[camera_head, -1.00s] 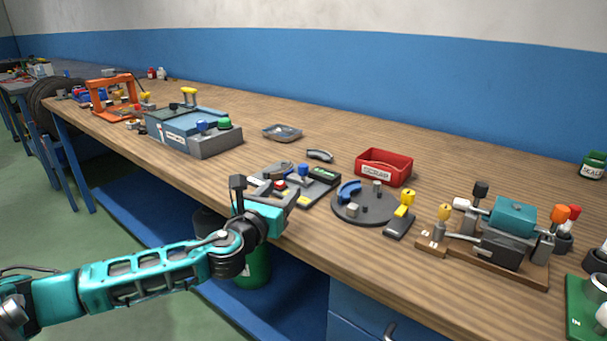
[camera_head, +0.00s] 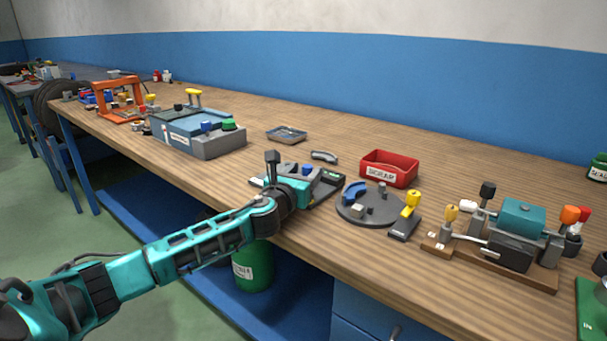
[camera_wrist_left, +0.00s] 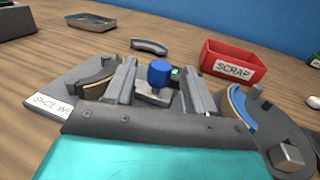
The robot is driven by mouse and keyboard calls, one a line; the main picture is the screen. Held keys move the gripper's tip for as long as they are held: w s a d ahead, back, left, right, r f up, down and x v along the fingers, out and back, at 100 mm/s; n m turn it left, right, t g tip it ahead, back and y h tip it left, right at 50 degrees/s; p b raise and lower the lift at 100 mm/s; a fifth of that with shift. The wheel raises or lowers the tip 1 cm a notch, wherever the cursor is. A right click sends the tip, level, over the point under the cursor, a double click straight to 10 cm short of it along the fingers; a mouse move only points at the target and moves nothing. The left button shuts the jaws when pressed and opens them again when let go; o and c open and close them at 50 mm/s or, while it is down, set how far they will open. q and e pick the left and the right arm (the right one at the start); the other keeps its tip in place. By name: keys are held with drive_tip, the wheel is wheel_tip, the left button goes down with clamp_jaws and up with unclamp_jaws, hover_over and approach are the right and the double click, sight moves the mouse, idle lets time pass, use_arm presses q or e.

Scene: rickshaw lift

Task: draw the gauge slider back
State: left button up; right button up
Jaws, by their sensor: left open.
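The gauge (camera_wrist_left: 68,88) is a grey plate with a label that starts "SHOE" and a curved dark shoe on it. Its slider has a blue knob (camera_wrist_left: 161,72) on a small grey block. In the left wrist view the knob shows between and beyond the two fingers of my left gripper (camera_wrist_left: 160,84). The fingers are open, one to each side, and I cannot tell whether either touches it. In the head view my left gripper (camera_head: 306,186) is over the gauge's near part and hides much of it. My right gripper is not in view.
A round dark turntable (camera_head: 364,215) with a blue shoe stands just right of the gauge. A red scrap bin (camera_head: 389,169) and a small curved grey part (camera_head: 324,157) lie behind. A teal-topped machine (camera_head: 515,224) is farther right.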

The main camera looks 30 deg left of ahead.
use_arm(q)
clamp_jaws()
idle(0.4)
